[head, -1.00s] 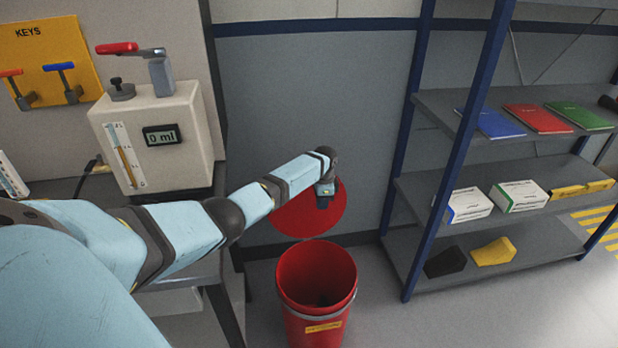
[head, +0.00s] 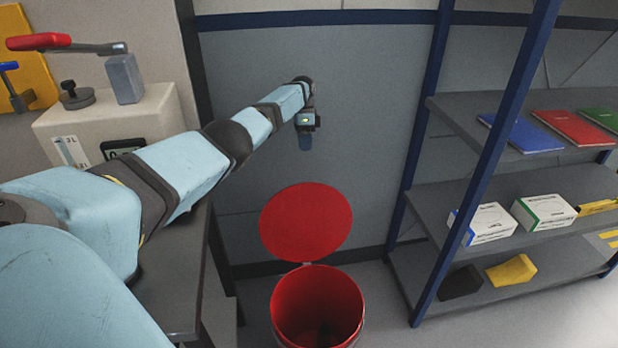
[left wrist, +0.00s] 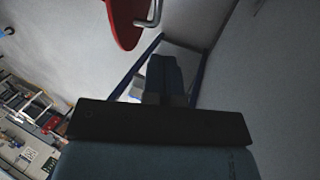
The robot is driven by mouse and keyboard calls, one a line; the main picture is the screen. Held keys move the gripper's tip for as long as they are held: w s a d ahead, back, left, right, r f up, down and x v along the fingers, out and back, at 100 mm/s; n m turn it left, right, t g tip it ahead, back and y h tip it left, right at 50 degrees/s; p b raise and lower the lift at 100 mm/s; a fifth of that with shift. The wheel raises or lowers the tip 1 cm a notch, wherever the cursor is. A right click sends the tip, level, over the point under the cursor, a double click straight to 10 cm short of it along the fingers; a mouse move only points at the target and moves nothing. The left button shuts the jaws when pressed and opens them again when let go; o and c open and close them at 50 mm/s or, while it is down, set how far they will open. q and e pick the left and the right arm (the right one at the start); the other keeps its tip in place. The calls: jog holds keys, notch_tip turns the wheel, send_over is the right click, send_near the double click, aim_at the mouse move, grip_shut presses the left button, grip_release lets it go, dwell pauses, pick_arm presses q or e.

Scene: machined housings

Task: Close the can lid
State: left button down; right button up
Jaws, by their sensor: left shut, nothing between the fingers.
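The red can (head: 318,308) stands on the floor below the middle of the head view, its mouth open. Its round red lid (head: 306,222) stands up behind the mouth, hinged at the back rim, against the grey wall side. In the left wrist view the lid (left wrist: 124,22) shows at the top, edge-on, with a grey curved handle-like piece on it. My left gripper (head: 305,142) hangs above the lid, apart from it, pointing down. Its fingers (left wrist: 165,75) are shut and empty. My right gripper is not in view.
A blue-framed shelf (head: 500,190) with books and boxes stands at the right. A beige device (head: 110,125) with a red-handled lever sits on a dark bench at the left. Floor between can and shelf is clear.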

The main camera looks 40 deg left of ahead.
pick_arm(q)
jog(key=s+d+f, duration=0.1)
jog(key=f, duration=0.2)
jog(key=s+d+f+p, duration=0.1)
jog(key=s+d+f, duration=0.1)
jog(key=f, duration=0.1)
jog(key=s+d+f, duration=0.1)
jog(key=d+f, duration=0.1)
jog(key=shift+s+f+p, duration=0.2)
jog(key=shift+f+p, duration=0.1)
jog(key=shift+f, duration=0.1)
jog(key=shift+s+d, duration=0.35)
jog(key=shift+d, duration=0.1)
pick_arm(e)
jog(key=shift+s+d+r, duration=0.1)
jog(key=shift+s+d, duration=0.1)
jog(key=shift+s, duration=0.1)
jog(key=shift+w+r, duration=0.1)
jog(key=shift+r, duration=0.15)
